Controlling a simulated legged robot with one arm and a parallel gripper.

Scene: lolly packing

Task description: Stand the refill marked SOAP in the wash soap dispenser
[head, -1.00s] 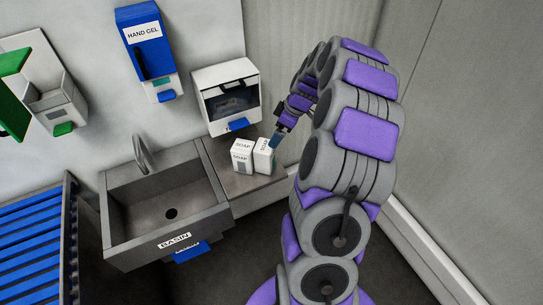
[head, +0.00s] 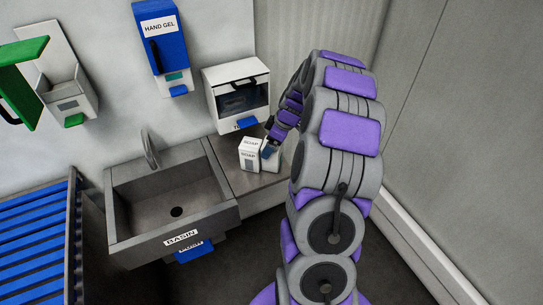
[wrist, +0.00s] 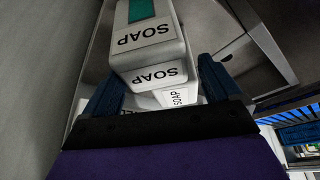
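Two white refills marked SOAP stand side by side on the counter right of the basin. In the head view the left refill (head: 249,155) shows clearly, and the right refill (head: 273,161) is partly hidden by my gripper (head: 268,151). In the wrist view a SOAP refill with a teal stripe (wrist: 152,45) lies between my fingers (wrist: 160,67), with a small gap at the right finger. Another SOAP label (wrist: 179,97) shows beyond it. The gripper looks open. A wall dispenser with a green swung-open cover (head: 67,100) is at upper left; no name on it is readable.
A blue HAND GEL dispenser (head: 162,45) and a white box with a dark window (head: 236,97) hang on the wall. The metal basin (head: 123,225) and a blue slatted rack (head: 35,240) are to the left. A grey wall rises on the right.

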